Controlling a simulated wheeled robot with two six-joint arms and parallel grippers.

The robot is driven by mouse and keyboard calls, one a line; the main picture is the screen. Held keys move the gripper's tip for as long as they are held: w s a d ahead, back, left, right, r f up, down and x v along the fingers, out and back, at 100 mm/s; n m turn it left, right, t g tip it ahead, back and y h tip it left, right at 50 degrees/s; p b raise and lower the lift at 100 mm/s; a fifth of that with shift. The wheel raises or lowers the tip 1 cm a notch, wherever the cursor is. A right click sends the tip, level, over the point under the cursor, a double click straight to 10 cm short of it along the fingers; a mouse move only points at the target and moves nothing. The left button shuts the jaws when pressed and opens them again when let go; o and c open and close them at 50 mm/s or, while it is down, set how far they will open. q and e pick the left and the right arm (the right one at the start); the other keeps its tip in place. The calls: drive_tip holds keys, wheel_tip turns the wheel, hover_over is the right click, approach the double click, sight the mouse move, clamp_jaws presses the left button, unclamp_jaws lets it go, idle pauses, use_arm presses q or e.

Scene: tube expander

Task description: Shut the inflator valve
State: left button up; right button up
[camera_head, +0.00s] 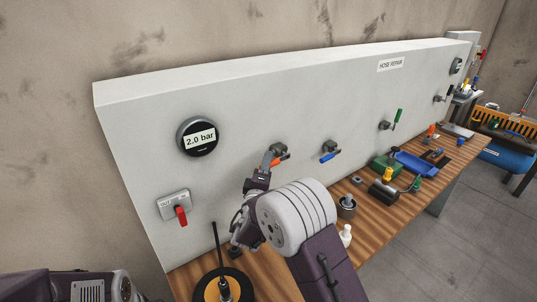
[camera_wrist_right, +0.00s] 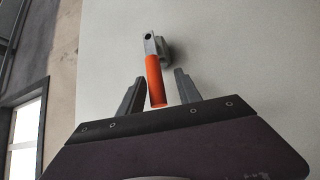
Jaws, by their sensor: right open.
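A valve with an orange lever (camera_head: 276,161) sits on the front of the grey wall panel, right of the 2.0 bar gauge (camera_head: 199,137). In the right wrist view the orange lever (camera_wrist_right: 155,80) hangs from a grey metal body (camera_wrist_right: 154,45), tilted slightly. My right gripper (camera_head: 264,176) is at the lever. Its two fingers (camera_wrist_right: 158,88) are open, one on each side of the lever's lower end, with gaps visible. The right gripper and arm hide part of the panel below the valve. My left gripper is not in view.
A switch with a red handle (camera_head: 181,215) is below the gauge. Valves with a blue lever (camera_head: 328,157) and a green lever (camera_head: 398,116) are farther right. The wooden bench (camera_head: 375,232) holds a black wheel-like part (camera_head: 242,285), a white bottle (camera_head: 346,234) and a blue tray (camera_head: 416,164).

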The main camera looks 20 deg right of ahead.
drive_tip(key=shift+w+d+r+p, duration=0.2)
drive_tip(key=shift+w+d, duration=0.1)
drive_tip(key=shift+w, duration=0.15)
drive_tip(key=shift+w+d+r+p, duration=0.15)
drive_tip(key=shift+w+d, duration=0.1)
drive_tip(key=shift+w, duration=0.15)
drive_tip(key=shift+w, duration=0.1)
clamp_jaws()
drive_tip(key=shift+f, duration=0.1)
drive_tip(key=shift+f, duration=0.1)
idle(0.5)
